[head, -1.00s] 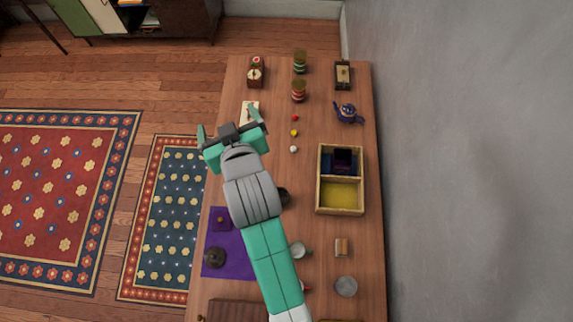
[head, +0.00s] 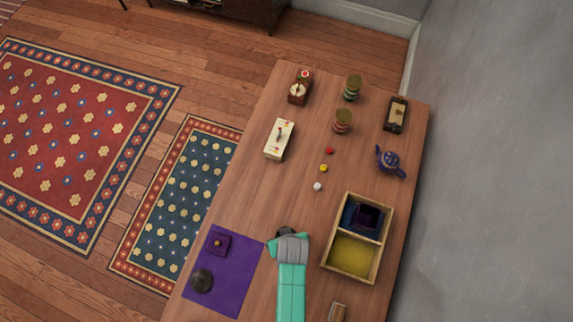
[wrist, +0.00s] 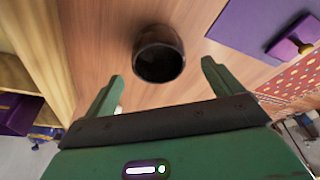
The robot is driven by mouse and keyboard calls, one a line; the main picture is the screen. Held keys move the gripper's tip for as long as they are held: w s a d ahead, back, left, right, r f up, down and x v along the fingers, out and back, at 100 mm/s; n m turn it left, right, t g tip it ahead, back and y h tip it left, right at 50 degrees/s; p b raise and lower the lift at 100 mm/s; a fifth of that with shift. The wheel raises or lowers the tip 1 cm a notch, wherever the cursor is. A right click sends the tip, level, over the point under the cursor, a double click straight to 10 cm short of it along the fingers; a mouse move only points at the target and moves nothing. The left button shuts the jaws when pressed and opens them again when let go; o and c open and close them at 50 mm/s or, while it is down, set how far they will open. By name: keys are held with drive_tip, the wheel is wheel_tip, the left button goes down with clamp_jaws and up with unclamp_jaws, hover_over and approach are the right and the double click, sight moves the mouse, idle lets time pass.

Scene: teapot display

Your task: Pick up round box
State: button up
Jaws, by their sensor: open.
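No single thing is plainly the round box. A dark round open vessel (wrist: 158,55) lies beyond and between my fingertips in the wrist view, apart from them; my arm seems to hide it in the head view. Other round candidates in the head view are a dark round lidded piece (head: 201,280) on the purple cloth (head: 240,270), and two banded round containers, one greenish (head: 352,88) and one reddish (head: 343,122), at the far end. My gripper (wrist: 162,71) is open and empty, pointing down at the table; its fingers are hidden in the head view.
A divided wooden tray (head: 386,218) stands right of my arm. A purple box with a gold knob (head: 219,243) is to the left. A cream box (head: 279,139), small balls (head: 323,168) and a blue teapot (head: 390,161) stand farther along the wooden table (head: 250,195).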

drive_tip(key=x, duration=0.4)
drive_tip(key=shift+f+b, duration=0.25)
drive_tip(key=shift+b, duration=0.15)
drive_tip(key=shift+c, duration=0.2)
drive_tip(key=c, duration=1.1)
drive_tip(key=shift+r, duration=0.15)
wheel_tip(320, 180, up, 10)
drive_tip(key=p, duration=0.2)
